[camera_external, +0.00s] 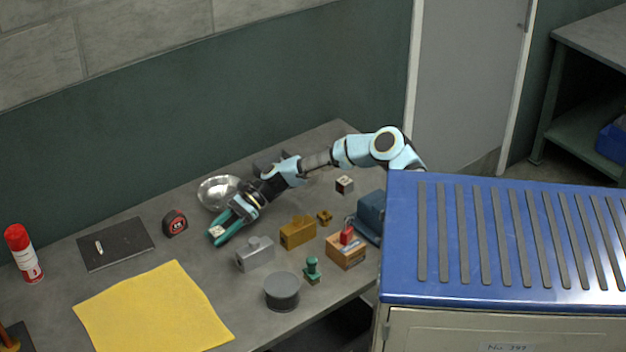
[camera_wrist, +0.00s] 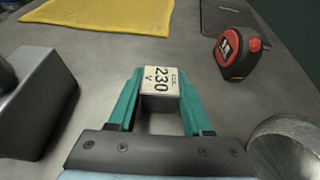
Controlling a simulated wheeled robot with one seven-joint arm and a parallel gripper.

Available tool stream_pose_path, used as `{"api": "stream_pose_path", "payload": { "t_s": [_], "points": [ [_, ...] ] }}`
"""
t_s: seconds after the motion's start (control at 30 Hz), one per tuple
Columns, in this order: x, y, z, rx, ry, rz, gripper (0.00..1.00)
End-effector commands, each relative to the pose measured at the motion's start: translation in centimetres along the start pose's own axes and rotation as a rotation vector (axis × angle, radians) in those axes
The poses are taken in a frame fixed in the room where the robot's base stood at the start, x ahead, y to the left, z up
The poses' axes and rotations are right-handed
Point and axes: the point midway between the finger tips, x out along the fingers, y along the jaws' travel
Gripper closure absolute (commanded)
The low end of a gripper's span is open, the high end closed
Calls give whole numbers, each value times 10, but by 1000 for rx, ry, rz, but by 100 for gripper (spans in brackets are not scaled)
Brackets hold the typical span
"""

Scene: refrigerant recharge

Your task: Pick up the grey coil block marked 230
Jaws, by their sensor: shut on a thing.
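The grey coil block (camera_wrist: 159,82) sits between the teal fingers of my gripper (camera_wrist: 158,98) in the wrist view. Its pale top label reads "COIL 230 V". The fingers touch it on both sides, so my gripper is shut on it. In the external view my gripper (camera_external: 222,232) reaches down low over the table, and the block (camera_external: 217,231) shows as a small pale top between the fingertips. I cannot tell whether the block still rests on the table.
A metal bowl (camera_external: 219,192) and a tape measure (camera_external: 175,223) stand close by. A grey metal part (camera_external: 255,255) and a brass part (camera_external: 297,233) are to the right. Another small marked block (camera_external: 344,185) stands farther back. A yellow cloth (camera_external: 152,310) lies in front.

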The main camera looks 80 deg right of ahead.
Motion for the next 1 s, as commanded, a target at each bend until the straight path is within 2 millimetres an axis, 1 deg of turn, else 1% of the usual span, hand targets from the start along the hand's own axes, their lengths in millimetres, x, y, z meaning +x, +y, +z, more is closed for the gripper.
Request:
{"api": "stream_pose_path", "payload": {
  "t_s": [0.03,0.33,0.67,0.77,0.87,1.0],
  "points": [
    [0,0,0,0,0,0,67],
    [0,0,0,0,0,0,100],
    [0,0,1,0,0,0,100],
    [-2,0,5,-1,0,-1,100],
    [-7,-1,16,-3,2,-2,100],
    [-18,0,42,-5,2,-1,100]
  ]
}}
